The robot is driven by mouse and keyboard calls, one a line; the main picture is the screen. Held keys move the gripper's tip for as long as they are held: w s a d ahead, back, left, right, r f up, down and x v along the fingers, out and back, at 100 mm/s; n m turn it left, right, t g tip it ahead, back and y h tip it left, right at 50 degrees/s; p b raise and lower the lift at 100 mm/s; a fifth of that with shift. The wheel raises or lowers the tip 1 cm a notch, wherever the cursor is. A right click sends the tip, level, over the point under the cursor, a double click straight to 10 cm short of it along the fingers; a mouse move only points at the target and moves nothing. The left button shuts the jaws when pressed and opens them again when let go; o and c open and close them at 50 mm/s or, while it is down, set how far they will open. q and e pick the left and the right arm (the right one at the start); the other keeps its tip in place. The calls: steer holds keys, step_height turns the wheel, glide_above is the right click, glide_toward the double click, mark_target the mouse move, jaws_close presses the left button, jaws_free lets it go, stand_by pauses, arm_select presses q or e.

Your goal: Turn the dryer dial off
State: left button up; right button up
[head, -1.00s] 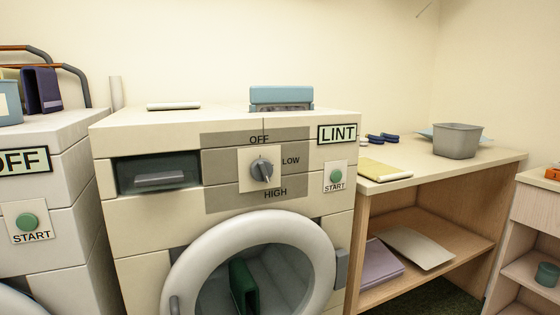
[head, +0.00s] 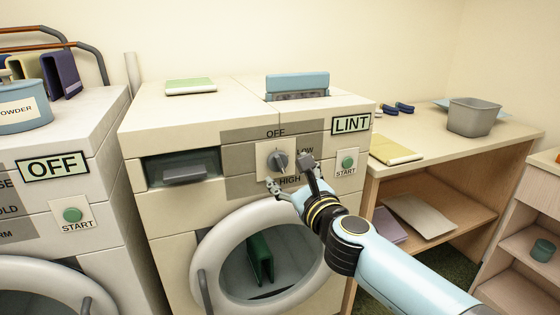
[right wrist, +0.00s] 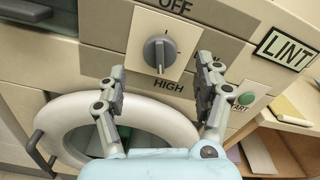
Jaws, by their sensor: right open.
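The dryer dial (head: 278,160) is a grey knob on a pale square plate on the dryer's front panel, between the printed words OFF above and HIGH below. It also shows in the right wrist view (right wrist: 159,53), where its raised grip stands about upright; I cannot tell which end is the pointer. My right gripper (head: 290,176) is open and empty, just in front of and below the dial. In the right wrist view its two fingers (right wrist: 161,72) are spread on either side below the knob, apart from it. My left gripper is out of view.
The round dryer door (head: 217,220) is below the dial, with a green item (head: 261,259) behind it. A green START button (head: 348,162) and the LINT label (head: 351,123) are at right. A wooden shelf unit (head: 450,152) stands beside the dryer, another machine (head: 110,135) at left.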

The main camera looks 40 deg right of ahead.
mark_target(280, 162)
steer(key=x, duration=0.6)
steer(key=shift+w, duration=0.15)
steer(key=c, duration=1.1)
